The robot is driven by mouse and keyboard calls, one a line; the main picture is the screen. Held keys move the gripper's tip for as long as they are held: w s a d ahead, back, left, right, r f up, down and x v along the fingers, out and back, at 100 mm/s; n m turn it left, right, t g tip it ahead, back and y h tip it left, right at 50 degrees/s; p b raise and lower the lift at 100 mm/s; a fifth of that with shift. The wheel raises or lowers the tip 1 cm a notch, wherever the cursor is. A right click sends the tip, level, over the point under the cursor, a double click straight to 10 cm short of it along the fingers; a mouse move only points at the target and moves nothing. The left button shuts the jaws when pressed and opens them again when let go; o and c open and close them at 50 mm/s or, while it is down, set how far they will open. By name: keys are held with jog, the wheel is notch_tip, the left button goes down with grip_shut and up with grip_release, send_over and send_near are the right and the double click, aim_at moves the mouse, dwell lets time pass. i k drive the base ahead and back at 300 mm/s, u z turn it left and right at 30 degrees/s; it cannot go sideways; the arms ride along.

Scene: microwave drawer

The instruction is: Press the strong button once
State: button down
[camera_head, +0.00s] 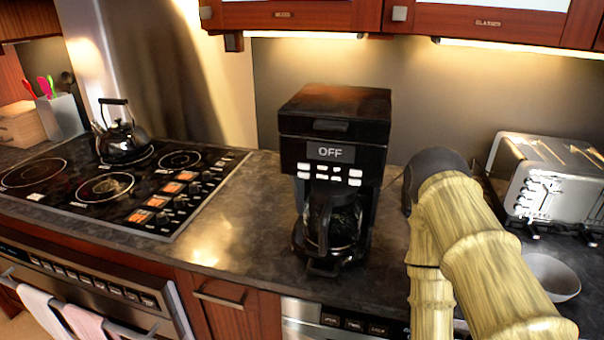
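A black coffee machine (333,120) stands upright on the counter, right of the stove. Its display (330,152) reads "OFF". A dark glass carafe (340,222) sits in the machine's lower part. My bamboo-patterned arm is bent to the right of the machine, with a dark joint at the bend, and appears apart from it. My gripper is not visible.
A silver toaster (555,180) and a pale bowl (551,276) are on the right. A stove (108,190) with a black kettle (122,138) is on the left. The counter (222,236) between stove and machine is clear. Wall cabinets (490,22) hang above.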

aim_at(301, 175)
jog(key=u, duration=0.15)
jog(key=k, duration=0.9)
jog(key=z, duration=0.05)
